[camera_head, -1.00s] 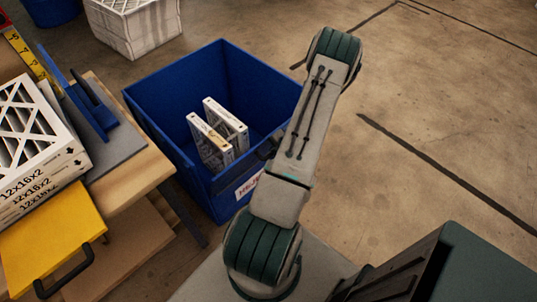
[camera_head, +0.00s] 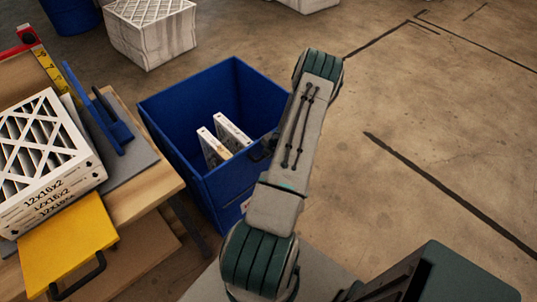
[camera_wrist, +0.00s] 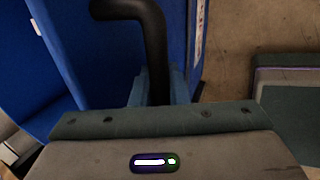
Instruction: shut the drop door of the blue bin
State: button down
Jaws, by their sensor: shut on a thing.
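The blue bin (camera_head: 175,135) stands on the floor in the middle of the head view, with two white boxed filters (camera_head: 221,140) inside. Its near panel, the drop door (camera_head: 226,187), looks about upright; whether it meets the side walls fully I cannot tell. A white label on this panel is mostly hidden by my arm, and a white patch shows at the right in the wrist view. My gripper (camera_wrist: 158,88) is shut on a black bent handle (camera_wrist: 150,35) beside blue panel surface in the wrist view. In the head view my arm hides most of the gripper.
A wooden table (camera_head: 150,192) stands close left of the bin, with a stack of filters (camera_head: 45,165), a blue stand (camera_head: 112,120) and a yellow panel with a black handle (camera_head: 68,240). A white crate (camera_head: 150,32) stands behind. The floor to the right is open.

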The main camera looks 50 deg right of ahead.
jog(key=shift+s, duration=0.1)
jog(key=c, duration=1.4)
grip_release()
jog(key=shift+r, duration=0.25)
jog(key=d+p+v, duration=0.1)
jog(key=p+v, duration=0.3)
jog(key=v, duration=0.9)
jog(key=shift+a, duration=0.45)
jog(key=shift+s, duration=0.1)
